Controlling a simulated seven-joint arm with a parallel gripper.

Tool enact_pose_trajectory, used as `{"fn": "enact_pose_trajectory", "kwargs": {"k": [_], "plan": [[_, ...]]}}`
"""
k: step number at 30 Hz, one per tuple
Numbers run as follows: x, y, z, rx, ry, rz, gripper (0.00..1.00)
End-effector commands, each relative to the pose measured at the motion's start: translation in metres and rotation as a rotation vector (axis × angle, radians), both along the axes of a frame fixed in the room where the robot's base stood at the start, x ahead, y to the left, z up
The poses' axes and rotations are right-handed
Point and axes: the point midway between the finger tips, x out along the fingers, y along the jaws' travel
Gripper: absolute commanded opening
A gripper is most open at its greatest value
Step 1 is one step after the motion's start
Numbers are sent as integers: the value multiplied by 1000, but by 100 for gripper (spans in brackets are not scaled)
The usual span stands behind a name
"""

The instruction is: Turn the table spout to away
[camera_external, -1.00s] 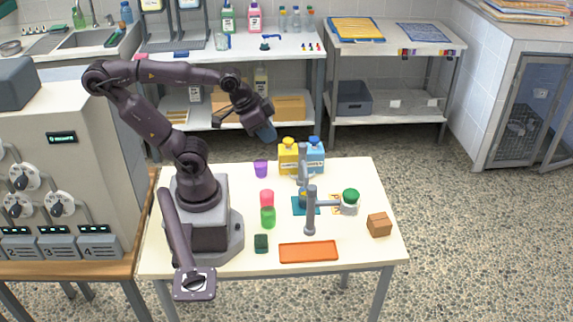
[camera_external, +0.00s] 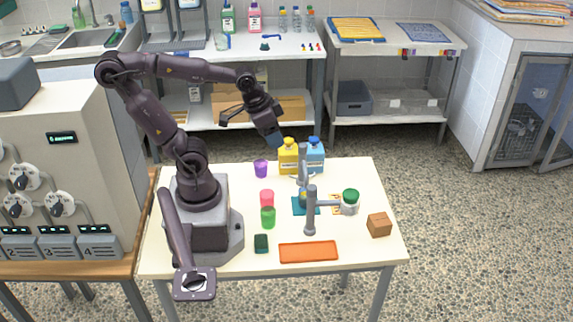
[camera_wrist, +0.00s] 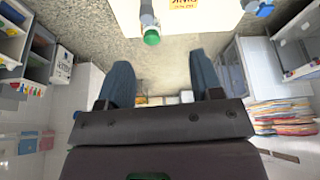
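On the white table a grey upright post (camera_external: 311,212) stands near the front middle. A thin grey arm appears to run right from it toward a green-topped white piece (camera_external: 350,202); whether they join is unclear. A second grey upright (camera_external: 303,165) stands behind, near a teal square (camera_external: 298,208). My gripper (camera_external: 275,137) is raised above the table's back edge, left of the yellow bottle, apart from the post. In the wrist view my gripper (camera_wrist: 163,72) has its two dark fingers wide apart with nothing between. A green round top (camera_wrist: 151,37) and grey piece (camera_wrist: 147,12) show beyond them.
A yellow bottle (camera_external: 288,157) and a blue bottle (camera_external: 315,156) stand at the table's back. Purple (camera_external: 261,168), pink (camera_external: 267,198) and green (camera_external: 268,217) cups stand left of the post. An orange tray (camera_external: 308,252) and brown box (camera_external: 379,225) lie at front.

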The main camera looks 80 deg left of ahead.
Motion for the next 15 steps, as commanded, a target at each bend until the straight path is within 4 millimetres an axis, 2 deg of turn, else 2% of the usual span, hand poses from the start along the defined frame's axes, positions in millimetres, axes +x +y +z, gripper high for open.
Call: {"fn": "enact_pose_trajectory", "kwargs": {"k": [3,9,15], "plan": [[25,35,-12,-29,109,137,59],[61,106,-36,-91,249,363,59],[83,175,-68,-147,346,553,59]]}}
